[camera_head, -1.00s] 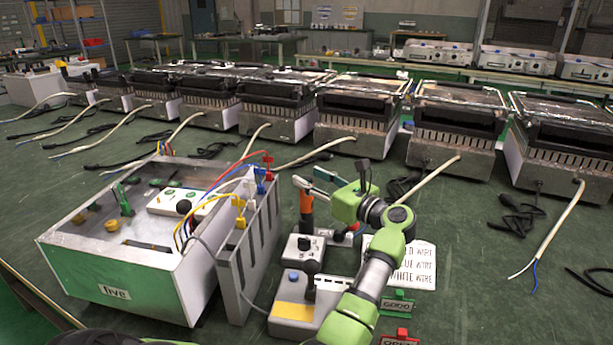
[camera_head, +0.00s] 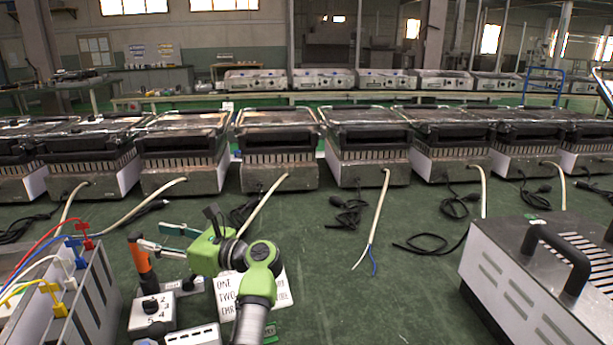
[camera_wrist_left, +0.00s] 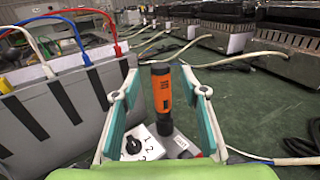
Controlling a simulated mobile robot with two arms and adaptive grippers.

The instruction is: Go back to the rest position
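My left gripper (camera_head: 153,235) is in front of me, seen in the head view, with its two teal fingers spread apart. In the left wrist view, the open gripper (camera_wrist_left: 162,92) has an orange-and-black handled tool (camera_wrist_left: 161,88) showing between its fingers, with a gap on each side. The tool (camera_head: 142,260) stands upright beside the fingers in the head view. A white switch box (camera_head: 152,315) with a black knob and numbers sits below it. My right gripper is not in view.
A grey slotted panel (camera_head: 88,300) with coloured plugs stands at left. A grey metal case (camera_head: 515,300) with a black handle is at right. A row of heating units (camera_head: 275,150) with trailing cables lines the table's back. The green table between is mostly clear.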

